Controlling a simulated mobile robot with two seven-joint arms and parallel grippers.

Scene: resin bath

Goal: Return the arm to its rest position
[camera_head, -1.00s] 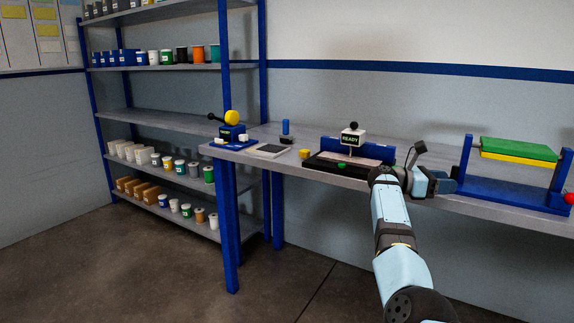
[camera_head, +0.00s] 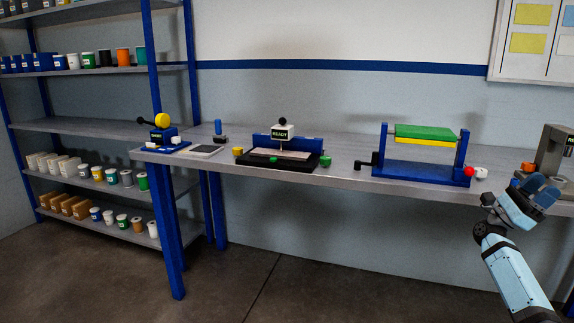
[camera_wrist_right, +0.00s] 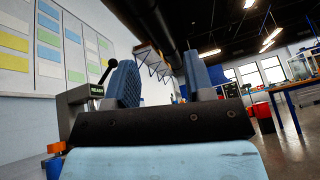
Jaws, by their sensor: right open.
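My right gripper (camera_head: 541,190) is at the right side of the head view, at the end of my light blue arm, in front of the bench's right part. In the right wrist view its two blue fingers (camera_wrist_right: 166,85) stand apart with nothing between them. The gripper points up, with ceiling and wall behind it. My left gripper is in neither view.
The grey bench (camera_head: 345,180) carries a black tray fixture with a READY sign (camera_head: 280,134), a blue stand with a green and yellow roller (camera_head: 422,174), and a grey machine (camera_head: 556,150) near my right gripper. Shelves (camera_head: 85,130) stand left. The floor in front is clear.

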